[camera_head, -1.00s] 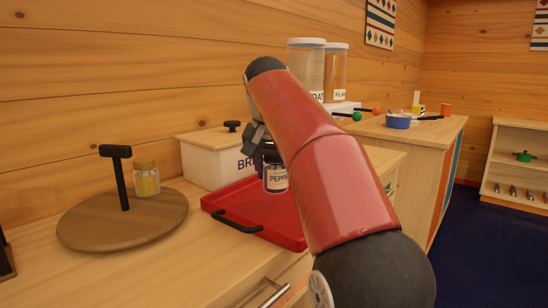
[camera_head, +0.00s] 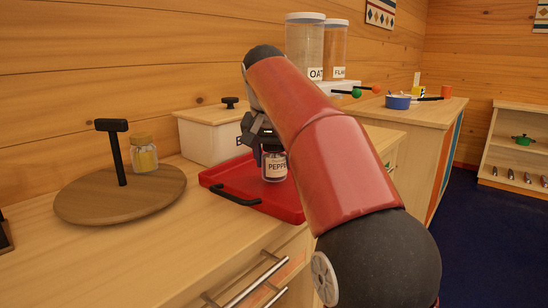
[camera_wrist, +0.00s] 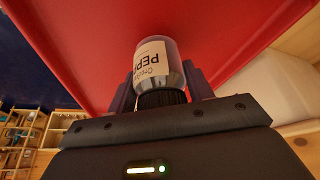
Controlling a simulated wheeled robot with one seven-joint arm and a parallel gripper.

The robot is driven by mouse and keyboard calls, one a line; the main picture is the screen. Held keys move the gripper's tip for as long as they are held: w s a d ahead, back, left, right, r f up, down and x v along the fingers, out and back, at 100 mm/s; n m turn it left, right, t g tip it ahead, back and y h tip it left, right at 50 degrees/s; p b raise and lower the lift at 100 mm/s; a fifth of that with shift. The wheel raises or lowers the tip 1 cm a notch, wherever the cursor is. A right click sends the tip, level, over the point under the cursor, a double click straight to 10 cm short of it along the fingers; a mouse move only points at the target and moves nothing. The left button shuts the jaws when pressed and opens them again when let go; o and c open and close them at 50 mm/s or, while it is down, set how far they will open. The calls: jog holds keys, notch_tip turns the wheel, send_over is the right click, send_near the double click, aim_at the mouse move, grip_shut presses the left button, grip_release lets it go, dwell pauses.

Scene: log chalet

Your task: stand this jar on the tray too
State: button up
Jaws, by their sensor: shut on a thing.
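A pepper jar (camera_head: 275,168) with a white label and dark lid is in my gripper (camera_head: 268,148), over the red tray (camera_head: 222,181) on the wooden counter. In the wrist view the jar (camera_wrist: 155,62) sits upside down in the picture, its lid between the two fingers of my gripper (camera_wrist: 160,92). The red tray (camera_wrist: 90,40) fills the background behind it there. The jar looks upright; I cannot tell whether its base touches the tray. My red arm hides the tray's right part in the head view.
A round wooden turntable (camera_head: 90,207) with a black T-shaped handle and a yellowish jar (camera_head: 144,156) stands to the left. A white bin (camera_head: 205,137) is behind the tray. Tall canisters (camera_head: 304,50) stand further back. The tray's front left, by its black handle, is clear.

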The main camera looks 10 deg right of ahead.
jog(key=shift+f+b, duration=0.3)
jog(key=shift+f, duration=0.15)
jog(key=o, duration=1.3)
jog(key=shift+c, duration=0.2)
jog(key=shift+r, duration=0.1)
